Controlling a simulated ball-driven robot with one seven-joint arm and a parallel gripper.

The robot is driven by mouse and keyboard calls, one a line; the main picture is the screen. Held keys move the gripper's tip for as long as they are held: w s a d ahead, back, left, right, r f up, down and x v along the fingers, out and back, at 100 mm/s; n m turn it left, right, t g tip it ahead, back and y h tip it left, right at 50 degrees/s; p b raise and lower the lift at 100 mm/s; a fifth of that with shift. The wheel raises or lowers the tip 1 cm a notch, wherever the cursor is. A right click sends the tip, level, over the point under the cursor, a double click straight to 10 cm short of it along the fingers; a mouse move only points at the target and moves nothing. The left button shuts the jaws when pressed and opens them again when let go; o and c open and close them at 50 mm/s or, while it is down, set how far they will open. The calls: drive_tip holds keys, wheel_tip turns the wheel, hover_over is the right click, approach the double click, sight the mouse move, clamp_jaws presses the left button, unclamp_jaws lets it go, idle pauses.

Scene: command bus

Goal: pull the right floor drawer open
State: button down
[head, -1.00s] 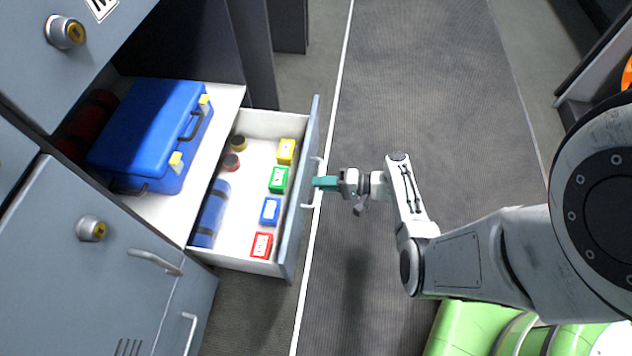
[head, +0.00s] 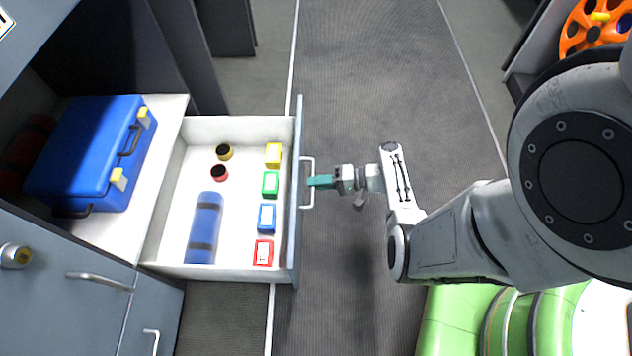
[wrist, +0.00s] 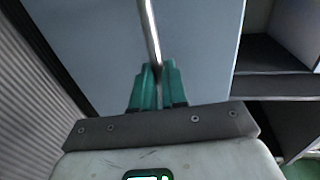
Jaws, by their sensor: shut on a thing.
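The floor drawer (head: 219,272) stands pulled well out of the cabinet, with its grey front panel facing right. A metal bar handle (head: 308,203) is on that front; it also shows in the wrist view (wrist: 148,30). My gripper (head: 318,182) reaches in from the right and is shut on the handle. In the wrist view the green fingers (wrist: 157,85) close around the bar. Inside the drawer are a blue roll (head: 205,225), two small round rolls, and yellow, green, blue and red boxes along the front.
A blue case (head: 90,150) sits on a white shelf (head: 125,225) left of the drawer. Grey cabinet doors (head: 65,260) with handles are at lower left. The dark aisle floor (head: 380,80) is clear. An orange wheel-like object (head: 590,30) is at upper right.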

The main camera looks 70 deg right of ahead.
drive_tip(key=c, duration=1.2)
unclamp_jaws()
drive_tip(key=p+v, duration=0.1)
drive_tip(key=v, duration=0.9)
drive_tip(key=shift+s, duration=0.35)
